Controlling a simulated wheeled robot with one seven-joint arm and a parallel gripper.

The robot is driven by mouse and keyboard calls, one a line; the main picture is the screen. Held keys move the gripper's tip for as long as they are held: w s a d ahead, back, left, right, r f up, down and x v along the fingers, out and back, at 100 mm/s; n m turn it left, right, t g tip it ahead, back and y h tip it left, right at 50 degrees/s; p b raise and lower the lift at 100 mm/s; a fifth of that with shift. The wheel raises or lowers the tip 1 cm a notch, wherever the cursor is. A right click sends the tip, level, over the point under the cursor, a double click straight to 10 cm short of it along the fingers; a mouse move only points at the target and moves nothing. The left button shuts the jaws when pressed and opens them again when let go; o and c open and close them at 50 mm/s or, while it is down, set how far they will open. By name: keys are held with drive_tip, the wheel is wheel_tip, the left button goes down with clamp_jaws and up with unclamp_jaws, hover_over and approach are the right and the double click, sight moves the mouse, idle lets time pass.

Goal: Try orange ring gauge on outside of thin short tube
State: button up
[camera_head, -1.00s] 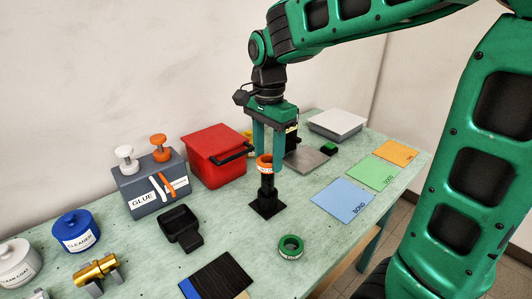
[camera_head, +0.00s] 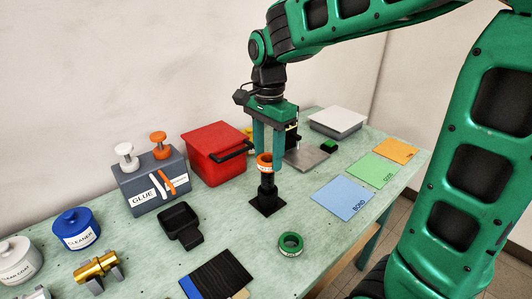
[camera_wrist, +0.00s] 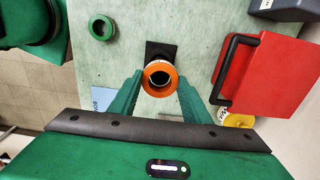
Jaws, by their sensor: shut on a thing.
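The orange ring gauge (camera_head: 264,160) is held level at the top of a dark upright tube (camera_head: 266,183) on a square black base (camera_head: 267,205). In the wrist view, the orange ring (camera_wrist: 148,77) circles a dark round opening, roughly in line with the tube. I cannot tell whether the ring sits around the tube's end or just above it. My gripper (camera_head: 267,155) points down with its green fingers shut on the ring's sides; the wrist view shows the fingers on both sides of the ring.
A green ring gauge (camera_head: 290,244) lies on the table in front. A red bin (camera_head: 215,152) with a black handle stands close to the left of my gripper. A black tray (camera_head: 180,226) and grey glue box (camera_head: 150,180) are further left. Blue, green and orange mats lie right.

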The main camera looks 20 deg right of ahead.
drive_tip(key=shift+f, duration=0.45)
idle(1.0)
drive_tip(key=shift+r, duration=0.15)
drive_tip(key=shift+r, duration=1.9)
drive_tip(key=shift+s, duration=0.1)
